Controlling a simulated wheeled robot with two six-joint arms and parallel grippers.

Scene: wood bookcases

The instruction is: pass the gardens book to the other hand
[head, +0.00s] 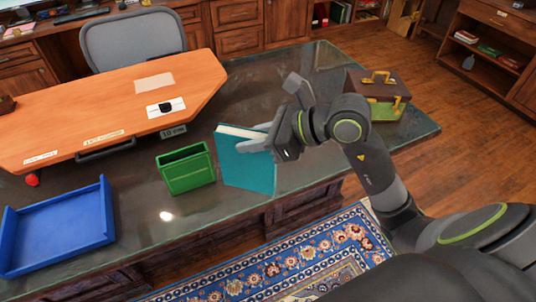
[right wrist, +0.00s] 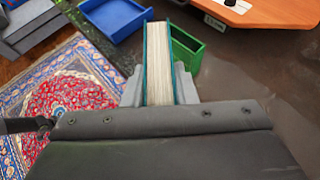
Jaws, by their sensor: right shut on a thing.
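A teal book (head: 246,165) is held upright and slightly tilted above the dark desk's front part; no title is readable, so I cannot confirm that it is the gardens book. My right gripper (head: 264,141) is shut on its right upper side. In the right wrist view the book (right wrist: 172,70) stands between the two grey fingers of the gripper (right wrist: 160,88), with its pale page edges facing the camera. Part of the cover is hidden behind the fingers. My left gripper is not in the head view.
A green open bin (head: 186,170) stands just left of the book. A blue tray (head: 58,230) lies at the desk's left front. An orange wooden board (head: 110,105) with a handle lies behind. A brown case (head: 372,85) stands at the right. A patterned rug (head: 290,255) covers the floor.

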